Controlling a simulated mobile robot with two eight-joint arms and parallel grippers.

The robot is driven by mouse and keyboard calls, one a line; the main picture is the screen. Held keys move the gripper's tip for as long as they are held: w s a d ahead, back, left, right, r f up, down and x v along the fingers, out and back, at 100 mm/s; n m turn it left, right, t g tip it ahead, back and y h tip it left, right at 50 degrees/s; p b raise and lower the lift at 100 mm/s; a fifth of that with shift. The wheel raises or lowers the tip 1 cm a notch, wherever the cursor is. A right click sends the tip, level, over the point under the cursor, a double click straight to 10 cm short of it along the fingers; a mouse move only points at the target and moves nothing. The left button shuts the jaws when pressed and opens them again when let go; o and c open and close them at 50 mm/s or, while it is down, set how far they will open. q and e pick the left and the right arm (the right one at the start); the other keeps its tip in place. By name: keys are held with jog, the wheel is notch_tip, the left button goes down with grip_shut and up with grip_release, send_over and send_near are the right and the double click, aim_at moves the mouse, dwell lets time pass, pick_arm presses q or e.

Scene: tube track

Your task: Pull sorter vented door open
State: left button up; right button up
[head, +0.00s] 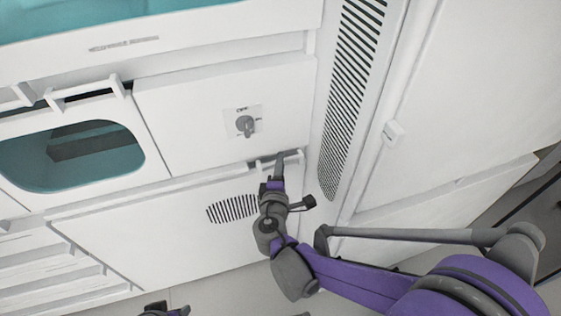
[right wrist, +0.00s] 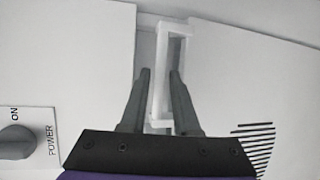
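The vented door (head: 150,235) is the white lower panel of the sorter, with a slotted vent (head: 232,208). It looks shut in the head view. Its white bracket handle (head: 265,163) is at the top right edge; it also shows in the right wrist view (right wrist: 160,80). My right gripper (head: 281,157) is at this handle. In the right wrist view, the fingers (right wrist: 160,75) are apart, one on each side of the handle's long bar, with a gap visible on the right. A small part of my left arm's end (head: 165,310) shows at the bottom edge; its fingers cannot be made out.
A white panel with a power knob (head: 245,125) is directly above the door. A teal-windowed door (head: 70,155) with its own handle is at the left. A tall slatted grille (head: 350,90) and a white cabinet (head: 470,90) stand at the right.

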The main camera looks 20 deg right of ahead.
jog(key=shift+x, duration=1.05)
grip_shut()
dwell(0.7)
